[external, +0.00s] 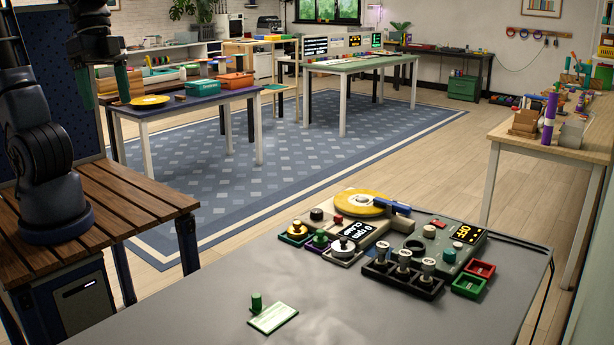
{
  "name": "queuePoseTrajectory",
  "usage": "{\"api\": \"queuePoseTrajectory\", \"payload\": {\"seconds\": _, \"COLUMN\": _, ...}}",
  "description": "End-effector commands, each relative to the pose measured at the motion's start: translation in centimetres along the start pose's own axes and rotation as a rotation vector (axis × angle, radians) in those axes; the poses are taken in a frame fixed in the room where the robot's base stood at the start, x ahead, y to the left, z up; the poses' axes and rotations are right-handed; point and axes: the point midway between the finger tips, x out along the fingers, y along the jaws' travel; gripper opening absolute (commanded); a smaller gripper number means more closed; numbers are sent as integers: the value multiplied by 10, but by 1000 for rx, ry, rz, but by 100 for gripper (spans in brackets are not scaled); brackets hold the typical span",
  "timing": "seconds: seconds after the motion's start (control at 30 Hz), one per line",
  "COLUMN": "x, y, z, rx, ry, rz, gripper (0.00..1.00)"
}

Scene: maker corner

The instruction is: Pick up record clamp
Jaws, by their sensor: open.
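My gripper (104,84) hangs at the upper left, open and empty, its two green fingers pointing down. It is far from the grey table (190,318) in the foreground. On that table a turntable with a yellow record (362,203) stands towards the back, a blue arm piece across its right side. In front of it is a small display (358,230) whose text seems to include "CLAMP". A silver-topped round knob (343,246) stands on a pale base near this display. Several similar knobs are close by, and I cannot tell for certain which is the record clamp.
A dark tray (404,278) of upright silver-topped pieces, a green unit with an "OFF" display (467,233), and red (481,268) and green (468,286) small trays crowd the right. A green peg (256,301) stands beside a card (273,318). The table's left part is clear.

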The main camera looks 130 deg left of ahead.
Motion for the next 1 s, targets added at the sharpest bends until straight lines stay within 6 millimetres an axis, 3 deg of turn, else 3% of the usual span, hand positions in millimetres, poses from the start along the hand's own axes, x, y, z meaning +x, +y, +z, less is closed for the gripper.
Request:
{"api": "queuePoseTrajectory", "payload": {"seconds": 0.1, "x": 12, "y": -14, "z": -29, "rx": -103, "ry": -38, "rz": -2, "gripper": 77}}
{"api": "queuePoseTrajectory", "payload": {"seconds": 0.47, "x": 55, "y": -73, "z": -104, "rx": -405, "ry": -134, "rz": -2, "gripper": 77}}
{"api": "queuePoseTrajectory", "payload": {"seconds": 0.77, "x": 103, "y": -143, "z": -153, "rx": -662, "ry": -208, "rz": -1, "gripper": 77}}
{"api": "queuePoseTrajectory", "payload": {"seconds": 1.0, "x": 149, "y": -211, "z": -179, "rx": -869, "ry": -264, "rz": 1, "gripper": 77}}
